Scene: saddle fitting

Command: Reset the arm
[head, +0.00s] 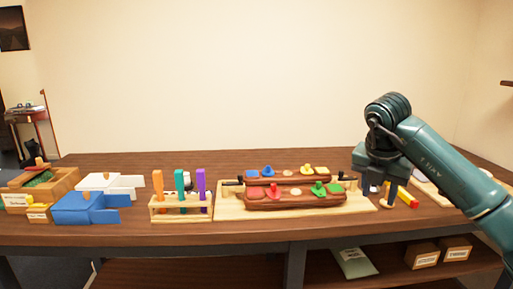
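My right arm reaches in from the right edge. The board carries two dark red-brown bars, a front bar (268,204) and a rear bar, with red, green, blue and yellow pieces on them. A small peg-like piece (386,203) stands by the gripper fingers. The gripper hides part of the table behind it. My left gripper is not in view.
A rack (180,215) with orange, teal and purple handled tools stands left of the board. Blue blocks (86,208), a white block and labelled wooden boxes fill the left end. A red and yellow item (407,197) lies right of the gripper. The table's front strip is clear.

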